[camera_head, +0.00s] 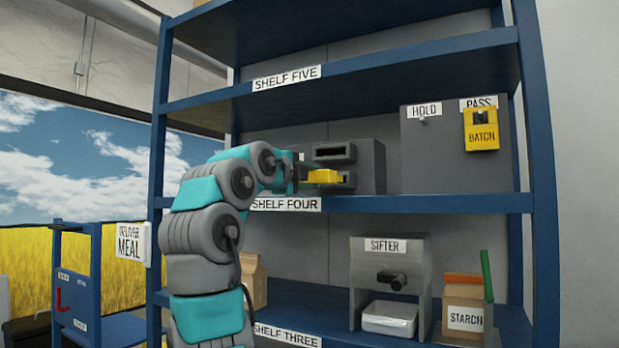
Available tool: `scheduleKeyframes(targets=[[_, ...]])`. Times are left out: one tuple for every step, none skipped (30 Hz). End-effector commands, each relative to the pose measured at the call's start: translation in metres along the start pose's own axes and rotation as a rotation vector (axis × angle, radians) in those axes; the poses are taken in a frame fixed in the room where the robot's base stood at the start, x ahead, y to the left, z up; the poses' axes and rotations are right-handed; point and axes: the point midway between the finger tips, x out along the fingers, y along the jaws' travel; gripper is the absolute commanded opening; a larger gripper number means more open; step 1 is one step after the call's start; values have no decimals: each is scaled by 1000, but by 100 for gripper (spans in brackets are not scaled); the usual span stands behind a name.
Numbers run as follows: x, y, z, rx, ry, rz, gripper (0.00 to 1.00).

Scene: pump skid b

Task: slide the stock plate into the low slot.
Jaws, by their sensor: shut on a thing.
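The stock plate (325,176) is a small yellow piece in front of a dark grey box on shelf four. My gripper (308,174) is shut on it, reaching in from the left. The plate is at the height of the low slot. I cannot tell whether its far end is inside the slot or still in front of it.
A grey panel (437,150) with HOLD and PASS labels stands to the right, with a yellow BATCH tag (481,129) under PASS. A blue upright (158,170) is left of my arm. Below are a sifter (415,254) and a starch box (464,299).

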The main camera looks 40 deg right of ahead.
Motion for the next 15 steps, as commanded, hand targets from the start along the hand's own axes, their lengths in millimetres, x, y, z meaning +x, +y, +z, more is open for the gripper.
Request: scheduleKeyframes(targets=[[1, 0, 0, 0, 0, 0, 0], [1, 0, 0, 0, 0, 0, 0], [2, -1, 0, 0, 0, 0, 0], [3, -1, 0, 0, 0, 1, 0], [4, -1, 0, 0, 0, 1, 0], [4, -1, 0, 0, 0, 1, 0], [5, -1, 0, 1, 0, 1, 0], [6, -1, 0, 1, 0, 1, 0], [7, -1, 0, 1, 0, 1, 0], [8, -1, 0, 1, 0, 1, 0], [8, -1, 0, 1, 0, 1, 0], [9, -1, 0, 1, 0, 1, 0], [10, -1, 0, 1, 0, 1, 0], [10, -1, 0, 1, 0, 1, 0], [11, -1, 0, 1, 0, 1, 0]])
